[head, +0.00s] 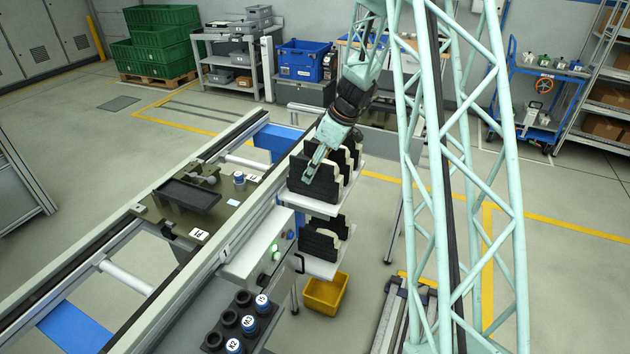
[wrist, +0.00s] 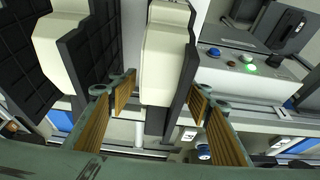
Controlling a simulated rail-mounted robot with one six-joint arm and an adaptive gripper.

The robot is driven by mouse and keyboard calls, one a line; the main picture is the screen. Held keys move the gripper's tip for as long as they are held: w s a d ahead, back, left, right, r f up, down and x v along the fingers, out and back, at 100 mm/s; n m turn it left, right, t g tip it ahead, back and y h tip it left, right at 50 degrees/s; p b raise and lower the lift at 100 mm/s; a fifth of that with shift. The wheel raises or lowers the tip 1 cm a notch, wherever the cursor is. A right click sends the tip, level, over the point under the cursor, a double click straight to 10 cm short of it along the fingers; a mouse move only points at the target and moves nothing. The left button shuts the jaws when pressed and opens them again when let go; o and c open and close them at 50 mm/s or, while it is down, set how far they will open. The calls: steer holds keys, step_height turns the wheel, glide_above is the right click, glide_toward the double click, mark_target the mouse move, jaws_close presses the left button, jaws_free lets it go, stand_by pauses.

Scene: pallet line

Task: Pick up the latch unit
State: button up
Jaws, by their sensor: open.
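Several cream-and-black units stand in a row on the upper white shelf (head: 318,205). I take the one at my gripper to be the latch unit (wrist: 165,62): a cream block with a dark plate on its right side in the wrist view. My gripper (wrist: 160,103) is open. Its two wood-coloured finger pads stand on either side of the cream block's lower end, with no clear grip on it. In the head view my gripper (head: 312,168) is at the front of the upper row and partly covers it.
A second unit (wrist: 85,55) stands close on the left in the wrist view. More units (head: 322,240) sit on the lower shelf. The conveyor carries a pallet with a dark tray (head: 187,196). A control box (head: 258,250) and yellow bin (head: 326,292) are nearby.

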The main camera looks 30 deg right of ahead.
steer(key=shift+w+a+f, duration=0.2)
steer(key=shift+f, duration=0.45)
steer(key=shift+x, duration=2.6)
steer(key=shift+c, duration=0.3)
steer(key=c, duration=1)
